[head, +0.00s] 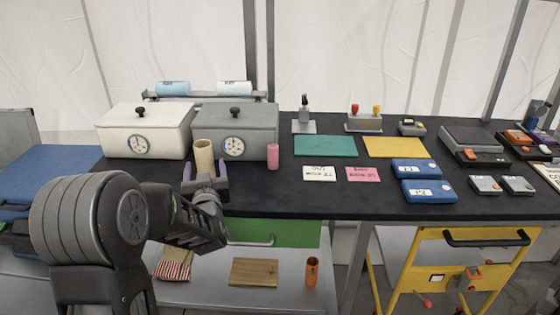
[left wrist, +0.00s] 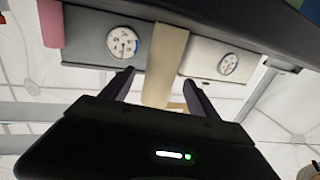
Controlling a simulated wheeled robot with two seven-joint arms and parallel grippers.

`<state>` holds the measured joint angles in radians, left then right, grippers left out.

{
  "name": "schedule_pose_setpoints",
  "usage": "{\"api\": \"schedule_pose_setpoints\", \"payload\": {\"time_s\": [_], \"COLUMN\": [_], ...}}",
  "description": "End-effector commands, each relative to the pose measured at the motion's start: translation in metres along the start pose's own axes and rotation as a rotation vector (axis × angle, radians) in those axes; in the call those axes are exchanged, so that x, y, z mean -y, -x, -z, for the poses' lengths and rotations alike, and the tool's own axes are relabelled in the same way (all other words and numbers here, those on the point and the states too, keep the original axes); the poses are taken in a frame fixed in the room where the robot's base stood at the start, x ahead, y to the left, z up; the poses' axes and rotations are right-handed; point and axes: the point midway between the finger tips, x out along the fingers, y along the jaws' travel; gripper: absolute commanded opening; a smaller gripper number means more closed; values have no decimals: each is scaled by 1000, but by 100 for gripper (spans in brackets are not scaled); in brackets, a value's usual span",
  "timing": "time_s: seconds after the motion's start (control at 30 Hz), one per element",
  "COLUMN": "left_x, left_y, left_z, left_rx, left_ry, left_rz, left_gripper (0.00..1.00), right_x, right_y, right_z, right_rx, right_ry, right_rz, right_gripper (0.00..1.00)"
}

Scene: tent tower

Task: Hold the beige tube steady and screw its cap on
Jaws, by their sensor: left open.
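The beige tube (head: 204,153) stands upright near the table's front edge, in front of the white and grey boxes. It also shows in the left wrist view (left wrist: 165,60), where the picture is upside down. My left gripper (head: 205,176) is open, with one finger to each side of the tube's line. Its fingers (left wrist: 157,82) look apart from the tube; I cannot tell how deep the tube lies between them. The tube's lower part is hidden by the gripper in the head view. I cannot make out a cap for it. My right gripper is not in view.
A pink cylinder (head: 273,156) stands right of the tube. The white box (head: 148,125) and grey box (head: 237,122), each with a dial, stand close behind. Green (head: 326,146) and yellow (head: 394,147) mats and blue cases (head: 428,191) lie to the right. The front table strip is mostly bare.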

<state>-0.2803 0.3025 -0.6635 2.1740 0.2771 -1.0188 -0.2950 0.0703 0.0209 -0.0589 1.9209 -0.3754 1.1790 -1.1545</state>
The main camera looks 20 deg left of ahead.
Motion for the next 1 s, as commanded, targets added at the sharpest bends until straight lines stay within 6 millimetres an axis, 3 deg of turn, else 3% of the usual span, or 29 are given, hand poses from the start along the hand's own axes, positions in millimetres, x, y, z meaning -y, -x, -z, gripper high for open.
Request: {"api": "schedule_pose_setpoints", "payload": {"time_s": [0.33, 1.0], "left_x": [1, 1], "left_y": [-43, -45], "left_z": [2, 2], "left_rx": [-2, -1], "left_ry": [-3, -1], "left_rz": [0, 0], "left_gripper": [69, 67], "right_x": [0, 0], "right_y": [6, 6], "right_z": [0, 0], "right_rx": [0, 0], "right_ry": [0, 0], "right_rz": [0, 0], "right_gripper": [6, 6]}}
